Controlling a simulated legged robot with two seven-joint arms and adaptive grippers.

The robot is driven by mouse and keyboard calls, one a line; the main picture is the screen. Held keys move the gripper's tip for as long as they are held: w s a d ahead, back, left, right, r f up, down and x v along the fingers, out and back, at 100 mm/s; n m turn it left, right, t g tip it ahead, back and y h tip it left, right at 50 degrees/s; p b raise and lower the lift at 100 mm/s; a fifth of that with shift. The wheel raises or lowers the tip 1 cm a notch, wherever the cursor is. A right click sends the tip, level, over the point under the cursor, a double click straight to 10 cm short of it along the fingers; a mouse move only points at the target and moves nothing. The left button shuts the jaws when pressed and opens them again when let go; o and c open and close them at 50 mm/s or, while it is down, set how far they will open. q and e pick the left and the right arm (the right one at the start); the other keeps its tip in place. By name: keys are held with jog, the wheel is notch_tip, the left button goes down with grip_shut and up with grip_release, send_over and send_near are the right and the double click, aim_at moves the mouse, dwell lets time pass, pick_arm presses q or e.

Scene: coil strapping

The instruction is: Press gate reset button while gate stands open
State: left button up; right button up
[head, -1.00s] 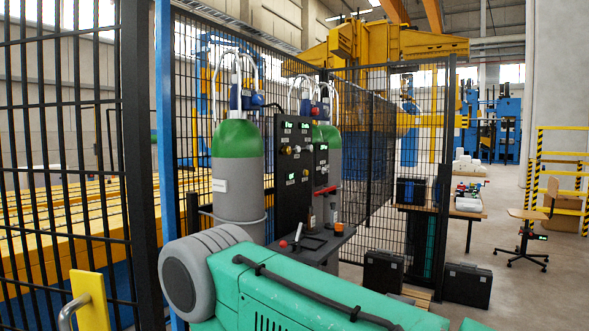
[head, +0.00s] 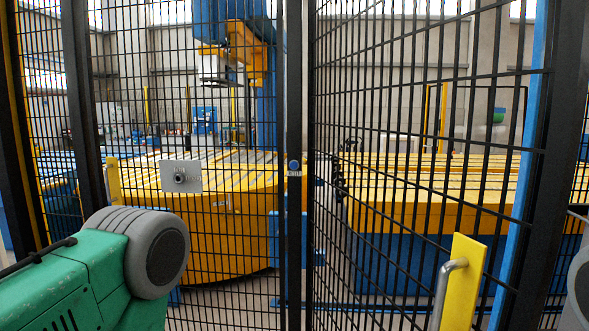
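A small round blue button (head: 294,165) with a label under it sits on the dark fence post at the middle of the head view; the label is too small to read. The black mesh gate panel (head: 425,130) stands to the right of this post, angled with its right side toward me. A yellow plate with a metal handle (head: 461,282) shows at lower right. My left arm's green link and grey joint fill the lower left. Neither gripper is in view. Part of a grey rounded shape shows at the right edge.
A grey plate with a round knob (head: 180,177) is on the mesh left of the post. Behind the fence stand a large yellow slatted turntable (head: 215,235) and a yellow slatted conveyor (head: 420,212). A blue and yellow machine (head: 240,45) hangs above.

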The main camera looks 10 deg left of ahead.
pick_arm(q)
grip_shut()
